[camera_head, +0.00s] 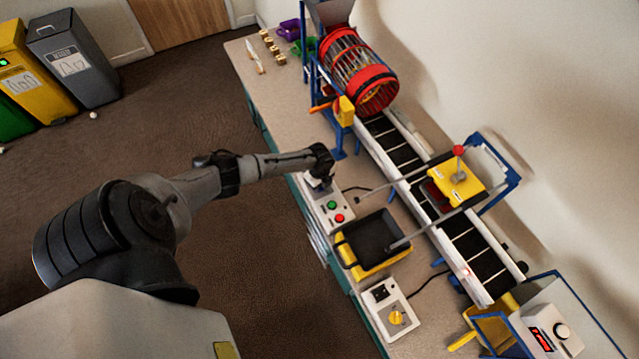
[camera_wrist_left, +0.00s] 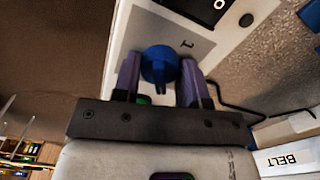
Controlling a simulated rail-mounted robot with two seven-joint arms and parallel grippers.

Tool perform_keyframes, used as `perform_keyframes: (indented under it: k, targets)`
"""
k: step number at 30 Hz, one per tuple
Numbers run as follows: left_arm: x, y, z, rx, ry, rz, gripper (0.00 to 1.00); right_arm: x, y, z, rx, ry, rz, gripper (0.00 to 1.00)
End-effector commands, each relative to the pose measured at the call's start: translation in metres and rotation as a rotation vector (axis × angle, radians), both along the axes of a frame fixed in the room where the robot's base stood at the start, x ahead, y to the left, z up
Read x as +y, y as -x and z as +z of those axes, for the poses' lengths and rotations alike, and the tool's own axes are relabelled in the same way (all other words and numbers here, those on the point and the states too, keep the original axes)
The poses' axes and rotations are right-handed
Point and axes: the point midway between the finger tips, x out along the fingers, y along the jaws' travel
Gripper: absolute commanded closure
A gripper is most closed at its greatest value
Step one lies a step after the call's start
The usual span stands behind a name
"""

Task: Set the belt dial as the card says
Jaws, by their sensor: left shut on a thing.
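My left gripper (camera_head: 320,180) is over the far end of a pale control box (camera_head: 328,212) with a green button (camera_head: 332,204) and a red button (camera_head: 340,217). In the left wrist view, my left gripper (camera_wrist_left: 158,80) is shut on a blue dial (camera_wrist_left: 158,62), with one finger on each side of it. A white label reading BELT (camera_wrist_left: 288,160) shows upside down there. In the head view the dial is hidden by the gripper. No card with a readable setting is seen. My right gripper is not in view.
The conveyor belt (camera_head: 467,236) runs beside the box, with a red drum (camera_head: 362,72) at its far end. A dark cable (camera_wrist_left: 235,108) lies beside the gripper.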

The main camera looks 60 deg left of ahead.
Motion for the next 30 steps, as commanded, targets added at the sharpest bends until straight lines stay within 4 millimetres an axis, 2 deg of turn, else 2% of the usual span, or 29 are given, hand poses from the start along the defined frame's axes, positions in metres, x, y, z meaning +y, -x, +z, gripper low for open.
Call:
perform_keyframes:
  k: [1, 2, 9, 16, 20, 30]
  targets:
    - [0.000, 0.000, -0.001, 0.001, -0.001, -0.002, 0.84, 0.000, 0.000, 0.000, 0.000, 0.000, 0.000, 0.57]
    - [0.000, 0.000, -0.001, 0.001, -0.001, -0.002, 0.58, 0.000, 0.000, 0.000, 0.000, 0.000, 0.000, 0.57]
    - [0.000, 0.000, 0.000, 0.001, 0.000, -0.001, 0.35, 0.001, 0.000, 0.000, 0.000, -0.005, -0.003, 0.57]
    - [0.000, 0.000, 0.001, 0.000, 0.000, 0.000, 0.35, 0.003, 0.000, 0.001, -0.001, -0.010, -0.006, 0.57]
    - [0.001, 0.000, 0.010, -0.001, -0.001, 0.001, 0.35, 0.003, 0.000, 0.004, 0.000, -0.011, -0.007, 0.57]
    - [0.001, 0.000, 0.073, -0.002, -0.002, -0.003, 0.35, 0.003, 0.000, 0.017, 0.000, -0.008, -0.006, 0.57]
